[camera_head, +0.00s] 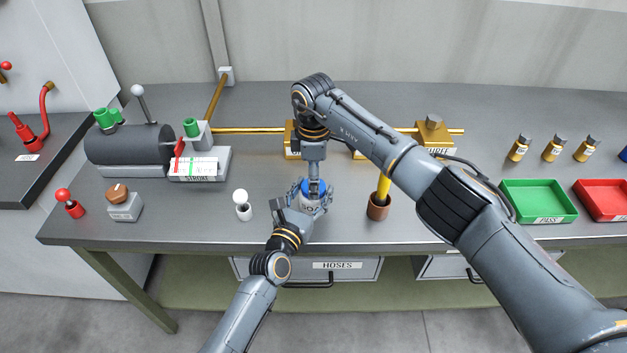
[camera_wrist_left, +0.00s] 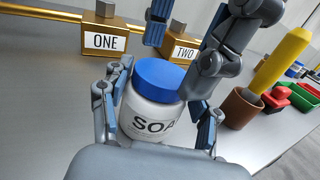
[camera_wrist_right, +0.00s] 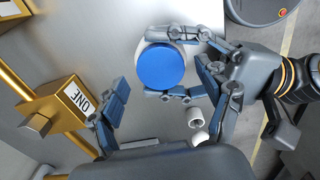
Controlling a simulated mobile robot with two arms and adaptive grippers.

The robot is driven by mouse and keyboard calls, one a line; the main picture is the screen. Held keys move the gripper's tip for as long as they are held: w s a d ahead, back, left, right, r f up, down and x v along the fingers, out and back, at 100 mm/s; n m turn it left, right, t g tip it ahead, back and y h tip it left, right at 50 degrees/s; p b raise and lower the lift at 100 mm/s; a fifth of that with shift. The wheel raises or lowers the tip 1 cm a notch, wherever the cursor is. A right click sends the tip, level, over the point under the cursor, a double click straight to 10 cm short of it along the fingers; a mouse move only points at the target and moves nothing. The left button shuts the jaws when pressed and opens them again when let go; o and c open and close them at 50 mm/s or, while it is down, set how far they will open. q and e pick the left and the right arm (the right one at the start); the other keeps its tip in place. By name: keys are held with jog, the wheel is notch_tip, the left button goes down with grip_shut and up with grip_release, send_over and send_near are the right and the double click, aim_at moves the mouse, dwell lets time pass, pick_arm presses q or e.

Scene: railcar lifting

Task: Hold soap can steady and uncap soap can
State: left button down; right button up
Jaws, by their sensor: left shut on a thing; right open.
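The soap can (camera_wrist_left: 150,117) is a white jar labelled SOA, with its blue cap (camera_wrist_left: 159,80) on top. It stands upright on the bench. My left gripper (camera_head: 308,204) is shut around the white body, with fingers on both sides in the left wrist view. My right gripper (camera_head: 314,183) comes from above, pointing down over the can. In the right wrist view its fingers are spread open, with the blue cap (camera_wrist_right: 161,66) beyond and between them. It looks empty; whether a finger touches the cap I cannot tell. In the head view both grippers hide much of the can.
A brown cup (camera_head: 378,209) with a yellow stick stands right of the can. A small white cup with a white ball-topped piece (camera_head: 242,206) is to the left. Brass boxes on a rail are behind. Green (camera_head: 541,218) and red (camera_head: 609,219) trays are farther right.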

jog(key=shift+r, duration=1.55)
pick_arm(q)
jog(key=shift+c, duration=1.3)
grip_release()
